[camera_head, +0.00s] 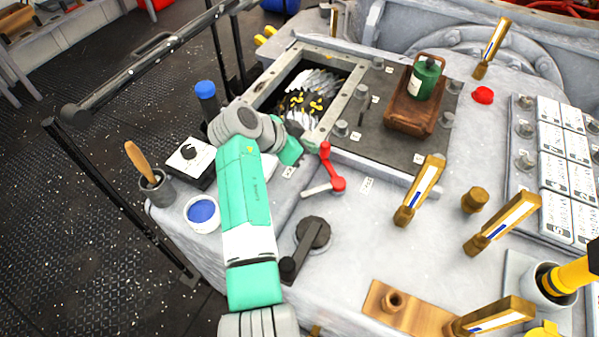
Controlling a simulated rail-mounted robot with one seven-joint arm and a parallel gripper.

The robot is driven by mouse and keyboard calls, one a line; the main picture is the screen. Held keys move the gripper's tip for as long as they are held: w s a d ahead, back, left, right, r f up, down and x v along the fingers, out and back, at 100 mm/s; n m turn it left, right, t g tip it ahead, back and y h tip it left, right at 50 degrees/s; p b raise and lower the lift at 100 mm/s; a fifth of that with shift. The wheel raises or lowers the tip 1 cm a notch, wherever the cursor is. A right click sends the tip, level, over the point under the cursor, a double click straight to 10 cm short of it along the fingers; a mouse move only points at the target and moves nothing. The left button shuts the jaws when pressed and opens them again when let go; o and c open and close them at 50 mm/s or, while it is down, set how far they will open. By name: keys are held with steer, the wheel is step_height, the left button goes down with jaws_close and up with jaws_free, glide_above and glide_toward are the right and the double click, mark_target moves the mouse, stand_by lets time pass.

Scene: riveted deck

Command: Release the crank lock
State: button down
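A red lever (331,168) with a round red hub sits on the pale deck just right of my arm. A light grey bar runs from its hub to the lower left. A dark crank-like handle (314,233) with a round knob and a black arm lies below it, close to my forearm. I cannot tell which of these is the crank lock. My green and grey arm reaches up from the bottom, and its wrist bends right near the open hatch, left of the red lever. The fingers of my gripper cannot be made out; no held object shows.
The open hatch (357,92) holds yellow and dark machine parts. A brown tray (397,113) bears a green canister (423,80). Several brass gauges stand on the right. A blue-filled bowl (202,213) and a brush cup (157,189) stand left of my arm. A black railing borders the left.

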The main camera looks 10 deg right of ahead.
steer(key=shift+w+d+b, duration=0.3)
steer(key=shift+b, duration=0.15)
stand_by(0.4)
steer(key=shift+w+a+f+b, duration=0.1)
steer(key=shift+a+b, duration=0.2)
steer(key=shift+b, duration=0.1)
steer(key=a+b, duration=0.2)
steer(key=a, duration=0.1)
steer(key=shift+a+f, duration=0.15)
steer(key=shift+a, duration=0.15)
steer(key=a+r+p, duration=0.1)
steer(key=a+r, duration=0.6)
steer(key=shift+s+a, duration=0.15)
steer(key=shift+s, duration=0.25)
steer(key=shift+r, duration=0.1)
